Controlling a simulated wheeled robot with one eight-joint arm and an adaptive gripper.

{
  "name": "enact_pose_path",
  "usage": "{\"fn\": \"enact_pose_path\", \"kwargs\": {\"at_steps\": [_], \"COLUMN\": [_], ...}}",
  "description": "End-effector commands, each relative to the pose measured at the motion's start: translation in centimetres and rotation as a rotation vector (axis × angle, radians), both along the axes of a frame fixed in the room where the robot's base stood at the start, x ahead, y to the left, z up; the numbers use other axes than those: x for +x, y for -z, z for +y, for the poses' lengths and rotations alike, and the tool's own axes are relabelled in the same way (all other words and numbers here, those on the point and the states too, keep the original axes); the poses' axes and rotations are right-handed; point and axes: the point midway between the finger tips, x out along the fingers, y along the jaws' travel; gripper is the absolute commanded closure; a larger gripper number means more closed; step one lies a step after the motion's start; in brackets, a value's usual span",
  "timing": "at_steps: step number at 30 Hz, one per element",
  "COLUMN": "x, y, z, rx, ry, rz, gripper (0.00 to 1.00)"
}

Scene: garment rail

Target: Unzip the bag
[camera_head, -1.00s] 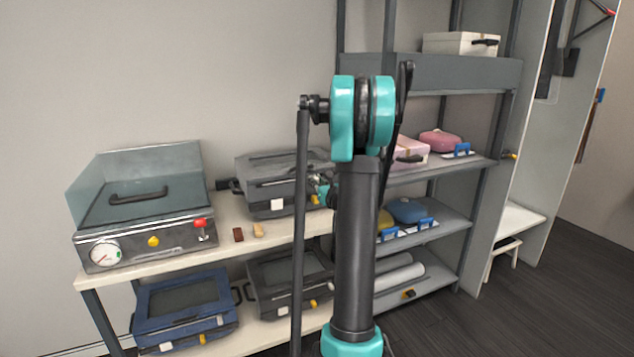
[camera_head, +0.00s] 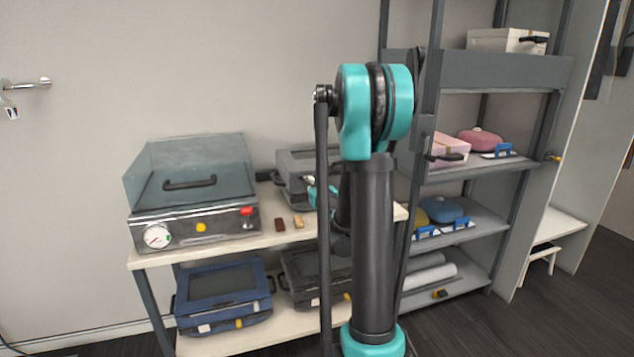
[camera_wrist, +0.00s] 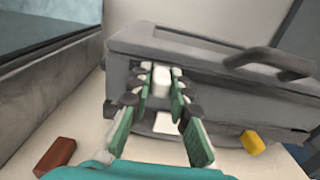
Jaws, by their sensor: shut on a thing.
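The grey bag (camera_head: 294,163), a boxy case with a dark handle, stands on the upper shelf; my arm partly covers it in the head view. In the wrist view its grey body (camera_wrist: 215,48) fills the upper part. My gripper (camera_wrist: 162,76) reaches its front side, the green-padded fingers on either side of a small white piece (camera_wrist: 162,82) there. The jaws are shut on this piece; I cannot tell for sure that it is the zip pull. A white tag (camera_wrist: 165,123) shows lower between the fingers, and a yellow piece (camera_wrist: 253,143) to their right.
A machine with a clear lid (camera_head: 190,190) stands left of the bag. A red-brown block (camera_head: 280,225) and a tan block (camera_head: 298,222) lie near the shelf front. A blue case (camera_head: 222,290) sits below. A rack (camera_head: 500,72) with boxes stands to the right.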

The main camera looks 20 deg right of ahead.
Motion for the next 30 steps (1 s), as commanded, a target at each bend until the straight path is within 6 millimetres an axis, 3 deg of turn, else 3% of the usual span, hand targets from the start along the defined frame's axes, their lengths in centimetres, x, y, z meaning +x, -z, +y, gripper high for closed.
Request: {"fn": "enact_pose_path", "kwargs": {"at_steps": [9,10,14,24,30], "x": [-0.1,-0.1,0.0,-0.2,-2.6], "y": [0.0,0.0,0.0,0.0,0.0], "z": [0.5,0.5,0.5,0.3,0.2], "rx": [0.000,0.000,0.000,0.000,0.000], "ry": [-0.011,-0.011,-0.010,-0.007,-0.006], "rz": [0.000,0.000,0.000,0.000,0.000], "gripper": [1.00,0.79,0.63,0.62,0.62]}}
